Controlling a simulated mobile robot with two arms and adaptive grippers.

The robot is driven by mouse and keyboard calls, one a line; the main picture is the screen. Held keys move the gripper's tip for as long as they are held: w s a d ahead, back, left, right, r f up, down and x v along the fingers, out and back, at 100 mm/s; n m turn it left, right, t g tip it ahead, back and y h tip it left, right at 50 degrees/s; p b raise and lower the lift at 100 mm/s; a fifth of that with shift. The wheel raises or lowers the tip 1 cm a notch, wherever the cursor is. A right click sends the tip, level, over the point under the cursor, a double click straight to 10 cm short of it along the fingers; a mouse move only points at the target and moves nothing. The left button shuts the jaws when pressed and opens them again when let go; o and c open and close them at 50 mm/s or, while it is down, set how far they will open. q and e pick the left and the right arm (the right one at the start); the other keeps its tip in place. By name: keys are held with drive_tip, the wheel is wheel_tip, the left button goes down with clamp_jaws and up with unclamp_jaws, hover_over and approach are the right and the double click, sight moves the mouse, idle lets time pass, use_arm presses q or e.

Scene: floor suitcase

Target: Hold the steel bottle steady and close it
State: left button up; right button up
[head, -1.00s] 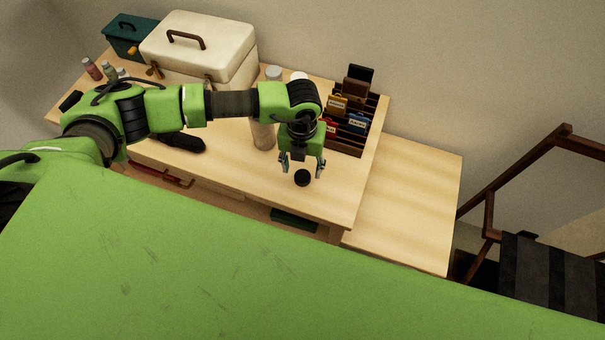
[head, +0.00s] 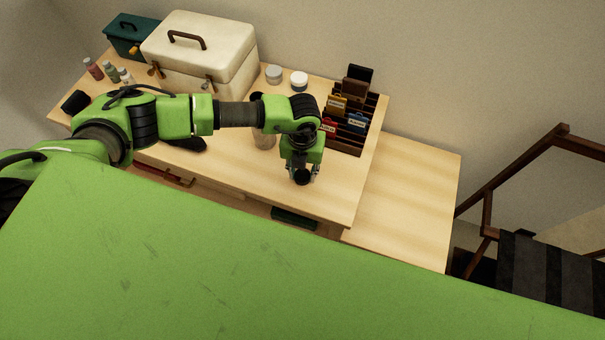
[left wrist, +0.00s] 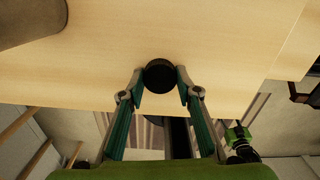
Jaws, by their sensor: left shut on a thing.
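The steel bottle (head: 264,138) stands on the table, partly hidden behind my left arm in the head view. A round black cap (head: 302,177) lies at the table's front right part, apart from the bottle. My left gripper (left wrist: 160,82) points down and is shut on the cap, with one fingertip on each side of it. I cannot see whether the cap touches the wood.
A cream case (head: 205,55) stands at the back left. Two small jars (head: 299,80) stand behind my arm. The table's front right is clear.

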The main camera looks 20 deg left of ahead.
use_arm(q)
drive_tip(key=shift+r+b, duration=0.3)
drive_tip(key=shift+r, duration=0.15)
drive_tip(key=s+d+r+b, duration=0.2)
drive_tip(key=d+r, duration=0.4)
drive_tip(key=s+d+r+b, duration=0.3)
drive_tip(key=d+r, duration=0.3)
drive_tip(key=d, duration=0.1)
drive_tip(key=shift+s+b, duration=0.3)
drive_tip(key=shift+a+r, duration=0.1)
